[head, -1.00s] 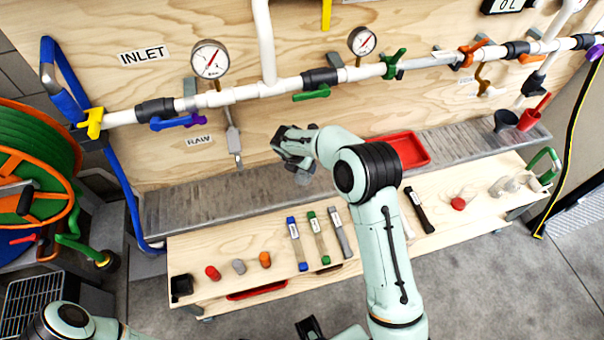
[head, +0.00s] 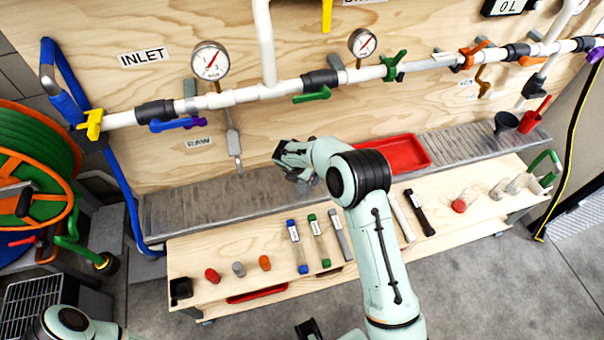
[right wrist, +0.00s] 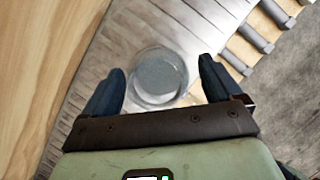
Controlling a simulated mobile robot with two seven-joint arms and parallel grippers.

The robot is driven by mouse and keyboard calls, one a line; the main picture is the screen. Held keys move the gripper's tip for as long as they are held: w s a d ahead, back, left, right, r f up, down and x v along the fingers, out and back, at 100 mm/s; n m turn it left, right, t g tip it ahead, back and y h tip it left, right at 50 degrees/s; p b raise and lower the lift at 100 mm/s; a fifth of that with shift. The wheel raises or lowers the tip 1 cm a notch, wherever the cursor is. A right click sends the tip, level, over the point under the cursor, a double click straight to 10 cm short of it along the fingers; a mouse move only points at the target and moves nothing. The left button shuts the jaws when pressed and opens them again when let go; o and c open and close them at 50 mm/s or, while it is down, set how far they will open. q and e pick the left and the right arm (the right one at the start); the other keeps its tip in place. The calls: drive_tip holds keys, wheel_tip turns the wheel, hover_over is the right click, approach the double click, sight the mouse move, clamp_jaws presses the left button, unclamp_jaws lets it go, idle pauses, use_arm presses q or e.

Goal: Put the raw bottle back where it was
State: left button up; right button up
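A clear round bottle (right wrist: 158,76) shows from above in the right wrist view, over the slatted grey metal ledge (right wrist: 120,65). My right gripper (right wrist: 162,68) is open, with one dark finger on each side of the bottle. A gap shows at the right finger; I cannot tell whether the left finger touches it. In the head view my right gripper (head: 298,168) is low over the ledge (head: 215,200) and hides most of the bottle. The RAW label (head: 199,142) is on the wooden panel, left of the gripper.
A sampling spout (head: 234,145) hangs from the pipe near the RAW label. A red tray (head: 404,153) is on the ledge to the right. The wooden bench (head: 215,255) in front holds several tubes, plugs and tools. The ledge left of my gripper is clear.

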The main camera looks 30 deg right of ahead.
drive_tip(key=v, duration=1.2)
drive_tip(key=s+a+f+m+g+y, duration=0.1)
drive_tip(key=s+a+f+m+y, duration=0.2)
drive_tip(key=s+f, duration=0.35)
drive_tip(key=s+a+f+m+g+y, duration=0.1)
drive_tip(key=s+a+f+m, duration=0.2)
drive_tip(key=s+f+m, duration=0.4)
drive_tip(key=s+a+f+m+g+y, duration=0.1)
drive_tip(key=s+a+f+m+y, duration=0.25)
drive_tip(key=f, duration=0.55)
use_arm(q)
drive_tip(key=r+p, duration=0.1)
drive_tip(key=w+r+p, duration=0.1)
drive_tip(key=shift+w+r, duration=0.3)
drive_tip(key=shift+r, duration=0.1)
use_arm(e)
drive_tip(key=s+a+f+m, duration=0.1)
drive_tip(key=s+m, duration=0.6)
drive_tip(key=s, duration=0.1)
drive_tip(key=s+a+f+m, duration=0.1)
drive_tip(key=s+a+m, duration=0.1)
drive_tip(key=s+m, duration=0.6)
drive_tip(key=shift+s+a+f, duration=0.15)
drive_tip(key=shift+s+f, duration=0.1)
drive_tip(key=shift+s, duration=0.4)
use_arm(q)
drive_tip(key=shift+s, duration=0.1)
use_arm(e)
drive_tip(key=shift+s, duration=0.1)
